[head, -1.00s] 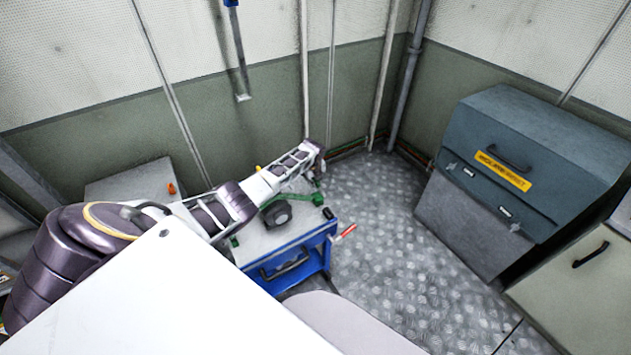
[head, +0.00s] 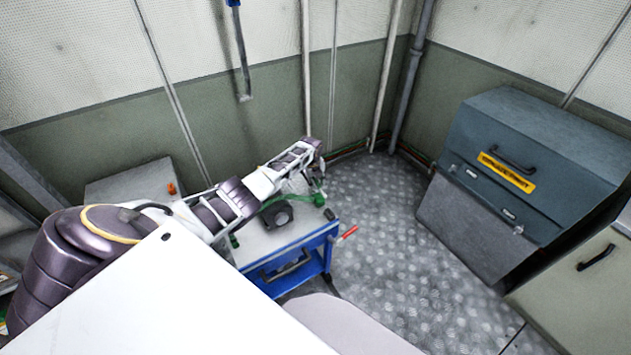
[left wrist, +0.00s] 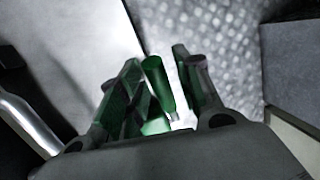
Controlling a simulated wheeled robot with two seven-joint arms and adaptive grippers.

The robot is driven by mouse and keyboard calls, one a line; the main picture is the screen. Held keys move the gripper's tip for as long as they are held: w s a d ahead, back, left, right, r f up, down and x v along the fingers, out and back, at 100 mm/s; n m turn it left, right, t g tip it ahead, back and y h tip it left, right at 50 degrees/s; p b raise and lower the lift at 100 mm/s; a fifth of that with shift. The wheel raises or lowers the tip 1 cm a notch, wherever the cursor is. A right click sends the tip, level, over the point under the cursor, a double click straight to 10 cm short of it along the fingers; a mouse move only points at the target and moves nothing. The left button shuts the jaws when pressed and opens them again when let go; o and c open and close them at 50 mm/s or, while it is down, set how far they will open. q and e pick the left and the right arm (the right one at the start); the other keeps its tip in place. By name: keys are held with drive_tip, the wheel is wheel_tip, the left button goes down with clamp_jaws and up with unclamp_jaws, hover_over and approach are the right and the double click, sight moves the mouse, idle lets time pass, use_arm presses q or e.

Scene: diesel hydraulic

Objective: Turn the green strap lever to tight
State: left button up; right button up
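The green strap lever (left wrist: 158,84) shows in the left wrist view as a green handle standing between the fingers of my left gripper (left wrist: 156,80). The fingers are apart on either side of it, with a gap visible on the right; contact on the left is unclear. In the head view, my left gripper (head: 318,168) is at the far right corner of the blue cart, and green strap parts (head: 309,199) show just below it. My arm hides much of the strap there. My right gripper is not in view.
The blue cart (head: 306,262) has a pale top carrying a black round object (head: 277,214). A red-handled item (head: 349,232) sticks out at its right side. A dark teal cabinet (head: 545,150) stands at the right. Bare metal floor (head: 390,240) lies between them.

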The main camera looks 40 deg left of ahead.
use_arm(q)
drive_tip(key=shift+d, duration=0.1)
drive_tip(key=shift+r, duration=0.2)
drive_tip(key=v, duration=1.1)
drive_tip(key=shift+s+r, duration=0.15)
drive_tip(key=shift+r, duration=0.05)
idle(0.6)
idle(0.6)
